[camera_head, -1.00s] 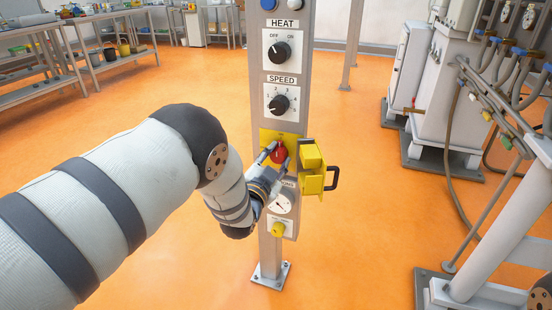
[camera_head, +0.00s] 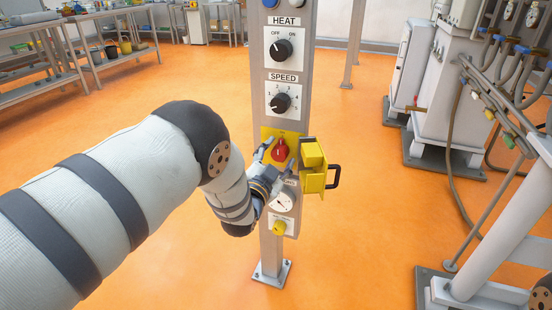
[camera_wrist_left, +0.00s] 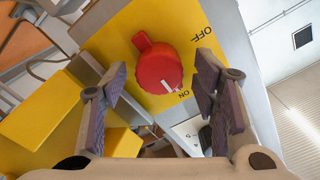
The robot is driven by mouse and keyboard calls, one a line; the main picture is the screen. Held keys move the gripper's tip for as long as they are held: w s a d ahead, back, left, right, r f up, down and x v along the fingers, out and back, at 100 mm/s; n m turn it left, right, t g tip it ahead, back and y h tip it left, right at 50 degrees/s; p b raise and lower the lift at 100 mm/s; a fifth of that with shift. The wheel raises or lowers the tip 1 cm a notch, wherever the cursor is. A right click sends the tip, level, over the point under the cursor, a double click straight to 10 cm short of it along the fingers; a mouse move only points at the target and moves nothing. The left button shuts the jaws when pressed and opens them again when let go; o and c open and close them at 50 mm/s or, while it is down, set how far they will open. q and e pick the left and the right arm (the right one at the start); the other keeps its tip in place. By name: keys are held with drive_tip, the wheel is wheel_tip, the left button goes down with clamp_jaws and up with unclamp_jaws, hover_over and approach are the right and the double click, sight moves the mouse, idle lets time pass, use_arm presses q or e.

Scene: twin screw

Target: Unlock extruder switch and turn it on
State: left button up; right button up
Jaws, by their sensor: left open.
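The red switch knob (camera_head: 281,150) sits on a yellow plate (camera_head: 266,133) on the grey post. In the left wrist view, the knob (camera_wrist_left: 158,70) has a white mark at its lower right, beside the word ON; OFF is printed farther up. The yellow lock cover (camera_head: 313,178) with a black handle stands swung open to the right of the knob. Yellow cover parts show at left in the wrist view (camera_wrist_left: 40,122). My left gripper (camera_head: 268,158) is open and empty, its fingertips (camera_wrist_left: 160,88) spread just short of the knob. My right gripper is not visible.
HEAT (camera_head: 283,48) and SPEED (camera_head: 281,99) dials are above on the post. A gauge (camera_head: 281,201) and a yellow button (camera_head: 279,227) are below. Machinery with hoses (camera_head: 449,85) stands at right, shelves (camera_head: 75,60) at far left. The orange floor around the post is clear.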

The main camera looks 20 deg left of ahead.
use_arm(q)
drive_tip(key=s, duration=1.2)
drive_tip(key=shift+a, duration=0.2)
drive_tip(key=shift+w, duration=0.1)
drive_tip(key=s+a+f+n+g+y+p, duration=0.1)
drive_tip(key=s+a+f+n+g+p, duration=0.1)
drive_tip(key=s+f+g, duration=0.55)
drive_tip(key=s+a+f+n+g+p, duration=0.1)
drive_tip(key=s+a+f+n+g, duration=0.15)
drive_tip(key=s+f, duration=0.85)
drive_tip(key=s+d+r+n+g+p, duration=0.1)
drive_tip(key=s+g, duration=0.4)
drive_tip(key=s, duration=1)
drive_tip(key=s+d+r+n+g+p, duration=0.1)
drive_tip(key=s+g, duration=0.4)
drive_tip(key=s, duration=1)
wheel_tip(320, 180, up, 2)
drive_tip(key=shift+s+r+n+g, duration=0.1)
drive_tip(key=shift+s+n+g, duration=0.25)
drive_tip(key=shift+n, duration=0.3)
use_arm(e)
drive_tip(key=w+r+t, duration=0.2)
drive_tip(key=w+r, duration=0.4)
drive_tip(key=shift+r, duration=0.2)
